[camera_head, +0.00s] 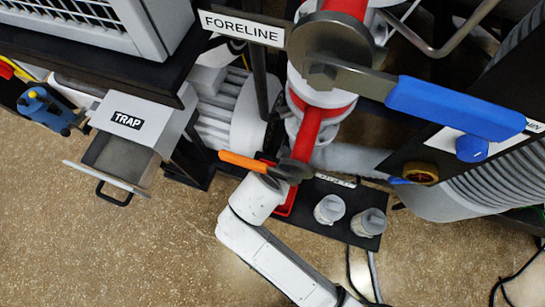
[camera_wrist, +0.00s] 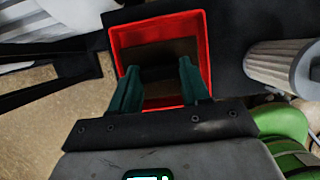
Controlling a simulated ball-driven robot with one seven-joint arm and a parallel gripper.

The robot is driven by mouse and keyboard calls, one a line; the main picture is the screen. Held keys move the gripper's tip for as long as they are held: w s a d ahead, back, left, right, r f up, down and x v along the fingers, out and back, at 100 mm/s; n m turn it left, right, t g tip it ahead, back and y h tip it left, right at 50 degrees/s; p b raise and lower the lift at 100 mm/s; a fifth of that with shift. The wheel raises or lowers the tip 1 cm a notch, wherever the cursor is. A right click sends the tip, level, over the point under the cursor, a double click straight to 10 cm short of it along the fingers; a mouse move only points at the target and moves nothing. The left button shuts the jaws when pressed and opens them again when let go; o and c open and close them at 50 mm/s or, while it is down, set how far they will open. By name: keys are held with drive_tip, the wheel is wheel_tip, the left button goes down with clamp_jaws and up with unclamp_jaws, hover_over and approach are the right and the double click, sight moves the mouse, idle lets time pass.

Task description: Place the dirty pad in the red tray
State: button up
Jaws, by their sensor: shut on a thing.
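The red tray (camera_wrist: 203,30) is a square open box in the wrist view, right below my gripper (camera_wrist: 159,68). My gripper's two teal fingers reach over the tray's opening, one on each side. They are shut on a dark, flat piece, the dirty pad (camera_wrist: 158,73), which spans between them. The pad is dim, and I cannot tell whether it touches the tray floor. In the head view a red edge of the tray (camera_head: 287,205) shows beside my wrist. There the valve parts and my wrist hide the fingers and the pad.
An orange handle (camera_head: 243,161) and a large blue-handled lever (camera_head: 455,108) hang above. The TRAP drawer (camera_head: 118,158) is open at left. Floor is clear below it.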

drive_tip(key=shift+f+b, duration=0.4)
drive_tip(key=shift+f, duration=1.35)
drive_tip(key=shift+f, duration=0.15)
drive_tip(key=o, duration=1.2)
drive_tip(key=shift+c, duration=0.2)
drive_tip(key=shift+p+v, duration=0.8)
drive_tip(key=shift+v, duration=3.05)
drive_tip(key=shift+w, duration=0.15)
